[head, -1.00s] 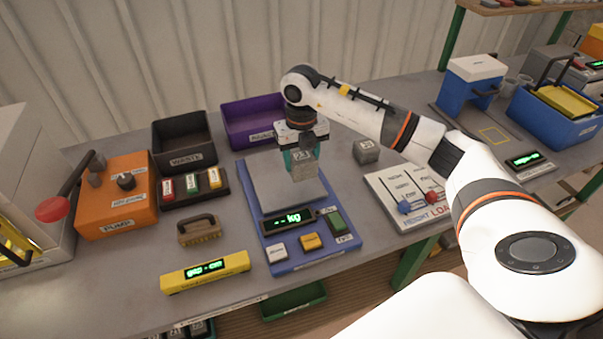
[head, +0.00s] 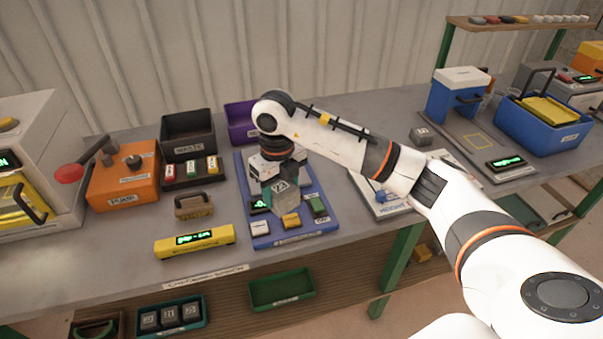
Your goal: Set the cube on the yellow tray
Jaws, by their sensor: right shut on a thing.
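My right gripper (head: 276,178) is shut on a grey cube (head: 285,201) with a number label on its face. The arm and gripper hide much of the scale's plate. A yellow tray-like part (head: 12,190) with a dark handle sits in the pale machine at the far left, cut by the picture's edge. Another yellow piece (head: 550,110) lies in the blue bin at the right; I cannot tell which is the task's tray. My left gripper is not in view.
A yellow display bar (head: 194,243) lies at the front edge. Another grey cube (head: 420,137) sits behind my forearm. Green and teal bins are below.

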